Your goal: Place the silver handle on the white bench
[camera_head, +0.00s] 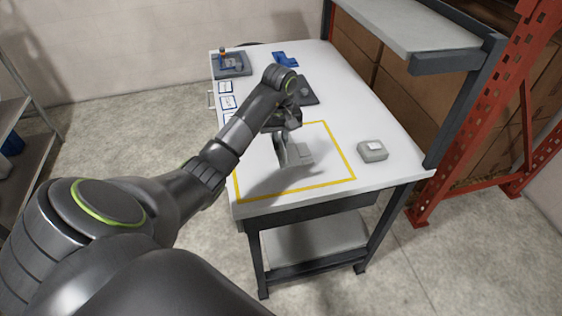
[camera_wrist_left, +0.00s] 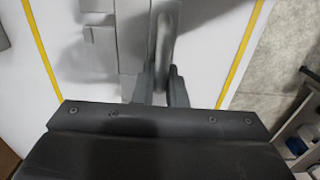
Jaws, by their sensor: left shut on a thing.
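The white bench (camera_head: 340,100) stands in front of me, with a yellow outlined square on its near part. The silver handle (camera_wrist_left: 166,40) is a grey upright piece between the two fingertips of my left gripper (camera_wrist_left: 163,88). In the head view, my left gripper (camera_head: 284,138) points down over the yellow square, shut on the handle. A blocky grey part (camera_head: 299,155) shows beside the fingers, low over the square. I cannot tell whether it touches the bench top. The arm and fingers hide part of the handle. My right gripper is not in view.
A small grey box (camera_head: 373,150) sits right of the yellow square. A dark flat plate (camera_head: 306,94), a blue item (camera_head: 285,59) and a grey tray (camera_head: 231,66) stand farther back. A shelf (camera_head: 425,40) overhangs the right side. The square's near part is clear.

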